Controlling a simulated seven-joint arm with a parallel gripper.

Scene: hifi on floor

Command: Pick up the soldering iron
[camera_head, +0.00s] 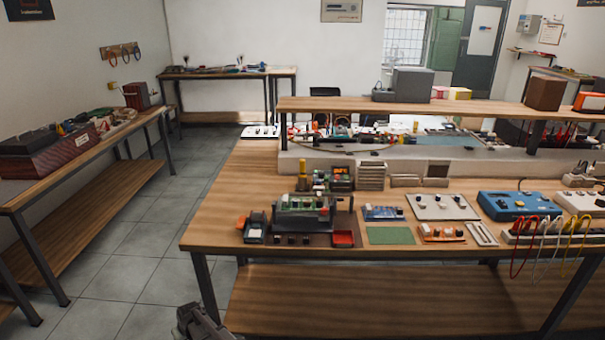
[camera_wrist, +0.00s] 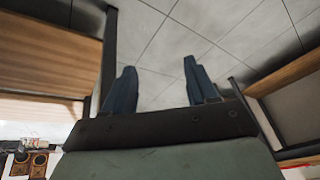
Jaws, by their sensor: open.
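I cannot single out the soldering iron with certainty. A small orange item (camera_head: 242,222) lies at the left end of the work mat on the main bench, next to a small black tray (camera_head: 255,228); it is too small to identify. My gripper shows in the wrist view (camera_wrist: 162,85) with its two dark fingers spread apart and nothing between them. Part of my arm shows at the bottom of the head view, low in front of the bench and apart from everything on it.
The wooden bench (camera_head: 215,225) holds a green circuit board in a holder (camera_head: 303,204), a red tray (camera_head: 343,239), a green mat (camera_head: 390,235) and a blue instrument (camera_head: 518,204). Cables hang over its front edge at right. A lower shelf (camera_head: 380,300) runs beneath. Tiled floor is free at left.

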